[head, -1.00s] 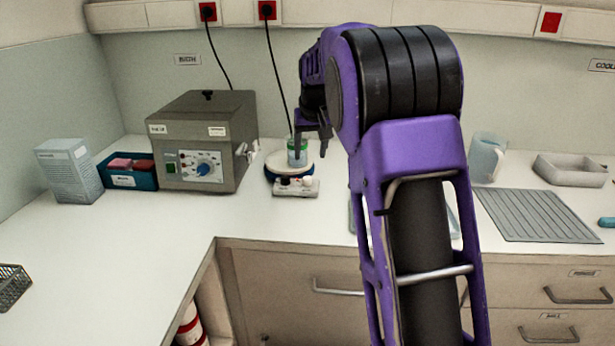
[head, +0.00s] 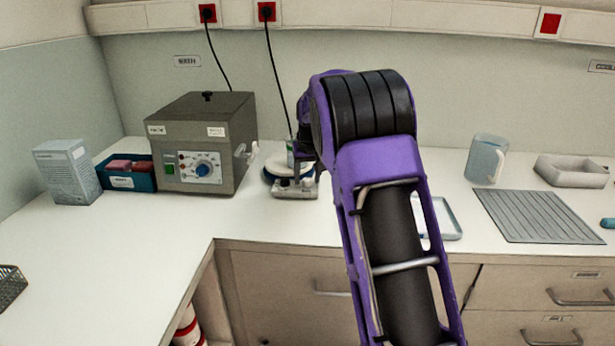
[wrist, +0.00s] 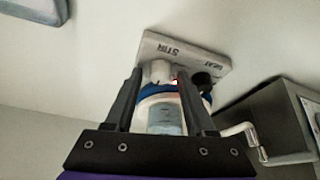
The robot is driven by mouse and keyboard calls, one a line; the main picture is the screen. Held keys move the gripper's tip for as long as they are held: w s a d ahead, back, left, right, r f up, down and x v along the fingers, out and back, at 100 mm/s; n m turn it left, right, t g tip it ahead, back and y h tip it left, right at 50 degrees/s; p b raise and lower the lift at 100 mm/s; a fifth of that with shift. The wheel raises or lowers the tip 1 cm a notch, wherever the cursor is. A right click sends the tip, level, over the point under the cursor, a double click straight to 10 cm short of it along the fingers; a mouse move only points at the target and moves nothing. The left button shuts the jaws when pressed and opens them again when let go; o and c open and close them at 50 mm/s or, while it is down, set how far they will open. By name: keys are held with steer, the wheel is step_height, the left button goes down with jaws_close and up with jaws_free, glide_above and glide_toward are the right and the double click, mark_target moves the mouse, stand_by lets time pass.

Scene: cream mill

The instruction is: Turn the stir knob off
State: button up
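The stirrer hotplate (head: 294,190) stands on the bench right of the grey bath, partly hidden by my arm. In the wrist view its front panel (wrist: 185,55) carries the labels STIR and HEAT. The white stir knob (wrist: 158,71) is by STIR, and a black knob (wrist: 203,80) is by HEAT. A small red light glows between them. My gripper (wrist: 160,75) is open, its two fingers apart, with the white knob appearing between the fingertips. I cannot tell whether they touch it. A beaker (wrist: 165,117) on the round plate shows between the fingers.
The grey bath (head: 203,140), with a tap on its right side, stands close left of the hotplate. A blue box (head: 128,181) and a carton (head: 68,172) are further left. A jug (head: 485,158), a ridged mat (head: 537,215) and a pale tray (head: 570,172) lie right.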

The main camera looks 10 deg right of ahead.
jaws_close()
steer(key=shift+n, duration=0.3)
steer(key=n+y+p, duration=0.1)
steer(key=n, duration=0.1)
steer(key=n+y+p, duration=0.1)
steer(key=n, duration=0.1)
steer(key=shift+d+r+n, duration=0.15)
steer(key=shift+d+n, duration=0.05)
steer(key=shift+n, duration=0.1)
steer(key=n+g+y+p, duration=0.1)
steer(key=n+p, duration=0.1)
steer(key=n, duration=0.1)
steer(key=n+g+y+p, duration=0.1)
steer(key=n+p, duration=0.1)
steer(key=n, duration=0.1)
steer(key=shift+w+d+r, duration=0.1)
steer(key=shift+w, duration=0.05)
steer(key=n+p, duration=0.1)
steer(key=n, duration=0.1)
steer(key=n+g+p, duration=0.1)
steer(key=n+p, duration=0.1)
steer(key=n, duration=0.1)
steer(key=shift+w+g+y, duration=0.1)
steer(key=shift+g+y, duration=0.2)
steer(key=shift+w+f+n+g, duration=0.15)
steer(key=shift+n+g, duration=0.3)
steer(key=shift+n, duration=0.65)
steer(key=shift+s+f+n+g, duration=0.1)
steer(key=shift+n+g, duration=0.35)
steer(key=shift+n, duration=0.95)
